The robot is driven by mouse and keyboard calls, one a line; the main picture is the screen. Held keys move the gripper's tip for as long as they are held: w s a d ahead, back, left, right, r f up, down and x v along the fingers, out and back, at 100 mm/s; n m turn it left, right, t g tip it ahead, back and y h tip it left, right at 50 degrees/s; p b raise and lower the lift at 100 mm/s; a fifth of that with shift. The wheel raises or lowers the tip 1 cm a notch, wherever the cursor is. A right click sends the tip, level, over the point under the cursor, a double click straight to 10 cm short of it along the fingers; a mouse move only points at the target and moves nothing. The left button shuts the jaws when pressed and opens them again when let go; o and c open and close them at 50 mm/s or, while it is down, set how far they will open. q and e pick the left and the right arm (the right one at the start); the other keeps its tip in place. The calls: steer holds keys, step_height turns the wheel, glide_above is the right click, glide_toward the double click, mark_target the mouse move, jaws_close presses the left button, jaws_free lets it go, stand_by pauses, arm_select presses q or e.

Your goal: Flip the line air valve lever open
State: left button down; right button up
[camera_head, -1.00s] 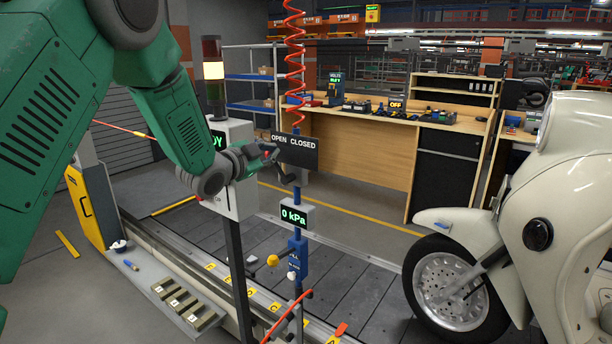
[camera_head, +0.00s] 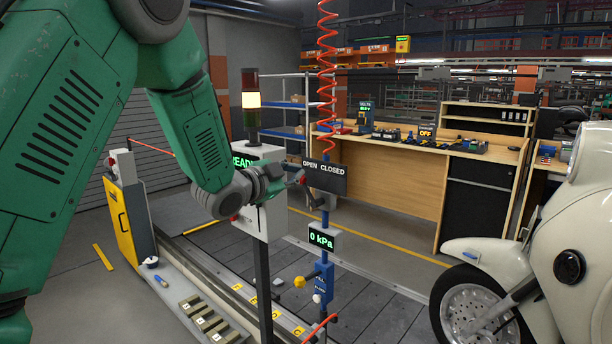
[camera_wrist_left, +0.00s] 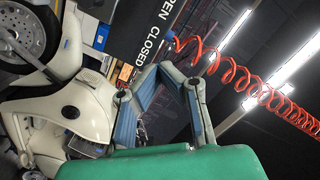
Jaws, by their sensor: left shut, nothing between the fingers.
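The sign reading OPEN CLOSED (camera_head: 325,178) stands on a blue air-line post, and its lettering also shows in the left wrist view (camera_wrist_left: 158,32). A small dark fitting (camera_head: 319,203) sits just under the sign; I cannot clearly make out the lever or its angle. The pressure display (camera_head: 321,240) below reads 0 kPa. My left gripper (camera_head: 298,180) is at the sign's left edge, shut and empty; I cannot tell whether it touches anything. Its fingertips converge in the left wrist view (camera_wrist_left: 160,70). My right gripper is out of view.
A coiled red hose (camera_head: 327,80) rises above the sign. A grey READY box (camera_head: 272,215) on a post stands close behind my left wrist. A cream scooter (camera_head: 560,240) is at the right. A wooden workbench (camera_head: 390,180) stands behind.

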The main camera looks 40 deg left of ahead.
arm_select(q)
steer(key=shift+s+a, duration=1.35)
steer(key=shift+s, duration=0.4)
steer(key=s+d+f+n+g+b, duration=0.2)
steer(key=s+d+f+g, duration=0.1)
steer(key=f, duration=0.8)
steer(key=s+d+f+n+g+b, duration=0.1)
steer(key=s+d+f+g+b, duration=0.2)
steer(key=f, duration=0.9)
steer(key=s+d+f+n+g, duration=0.2)
steer(key=s+d+f, duration=0.15)
steer(key=f, duration=0.75)
steer(key=s+d+f+n+g+b, duration=0.2)
steer(key=s+d+f+g, duration=0.2)
steer(key=s+f, duration=0.6)
steer(key=s+d+f+n+g+b, duration=0.2)
steer(key=s+d+f+g, duration=0.2)
steer(key=s+f, duration=0.6)
steer(key=s+d, duration=0.1)
steer(key=s, duration=0.5)
steer(key=shift+d+f+g, duration=0.25)
steer(key=shift+f+g, duration=0.15)
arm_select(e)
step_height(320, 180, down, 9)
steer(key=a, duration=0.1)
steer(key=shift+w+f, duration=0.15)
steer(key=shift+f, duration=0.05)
